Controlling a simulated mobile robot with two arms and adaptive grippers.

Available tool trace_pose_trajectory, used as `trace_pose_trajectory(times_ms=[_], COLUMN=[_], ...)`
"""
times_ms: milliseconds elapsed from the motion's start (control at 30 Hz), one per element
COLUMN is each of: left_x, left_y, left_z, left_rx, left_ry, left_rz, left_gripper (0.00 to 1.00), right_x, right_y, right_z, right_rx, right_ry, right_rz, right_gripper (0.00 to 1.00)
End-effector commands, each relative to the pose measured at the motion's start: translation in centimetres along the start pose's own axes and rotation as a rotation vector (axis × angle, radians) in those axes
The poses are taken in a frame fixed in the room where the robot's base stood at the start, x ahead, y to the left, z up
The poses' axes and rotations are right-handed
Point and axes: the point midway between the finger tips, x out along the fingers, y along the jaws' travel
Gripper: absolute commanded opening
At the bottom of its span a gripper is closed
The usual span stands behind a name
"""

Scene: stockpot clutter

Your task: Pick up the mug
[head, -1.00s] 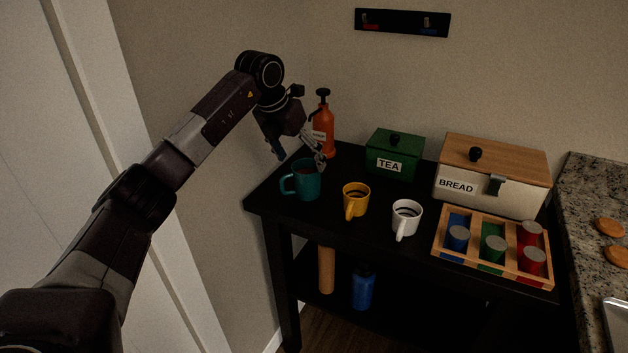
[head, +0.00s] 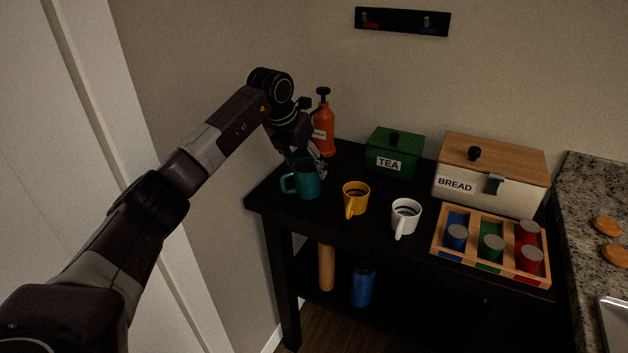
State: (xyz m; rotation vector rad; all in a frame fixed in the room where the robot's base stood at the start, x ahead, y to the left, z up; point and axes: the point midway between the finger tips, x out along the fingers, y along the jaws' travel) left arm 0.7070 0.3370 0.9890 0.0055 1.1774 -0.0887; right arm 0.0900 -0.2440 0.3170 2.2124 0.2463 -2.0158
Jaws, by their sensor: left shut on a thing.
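Three mugs stand in a row on the black table (head: 340,217) in the head view. The teal mug (head: 305,186) is at the left, with its handle to the left. The yellow mug (head: 356,198) is in the middle and the white mug (head: 406,216) is to its right. My left gripper (head: 308,170) is down at the teal mug from above and behind, shut on it at the rim. The fingertips are partly hidden by the mug and dark. The teal mug looks upright and at table height. My right gripper is not in view.
An orange pump bottle (head: 323,130) stands close behind my left gripper. A green tea box (head: 393,155), a bread box (head: 491,177) and a wooden tray (head: 468,262) with several coloured cylinders fill the table's right. A blue bottle (head: 362,286) stands on the lower shelf.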

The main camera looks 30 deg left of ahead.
Motion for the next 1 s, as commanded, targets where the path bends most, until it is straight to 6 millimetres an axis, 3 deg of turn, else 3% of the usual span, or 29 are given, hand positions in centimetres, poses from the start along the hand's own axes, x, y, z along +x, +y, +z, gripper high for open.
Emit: trace_pose_trajectory(times_ms=[100,567,1000], left_x=[0.0,-0.5,-4.0], left_y=[-0.1,-0.1,-0.5], left_z=[0.0,0.3,1.7], left_rx=[0.0,0.001,0.002], left_ry=[0.001,-0.003,-0.007], left_rz=[-0.001,-0.002,0.001], left_gripper=[0.16,0.15,0.15], right_x=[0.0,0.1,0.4], right_y=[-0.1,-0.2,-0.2], right_z=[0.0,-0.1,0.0], right_rx=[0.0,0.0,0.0], right_ry=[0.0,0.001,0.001], right_rz=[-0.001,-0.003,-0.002], right_gripper=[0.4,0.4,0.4])
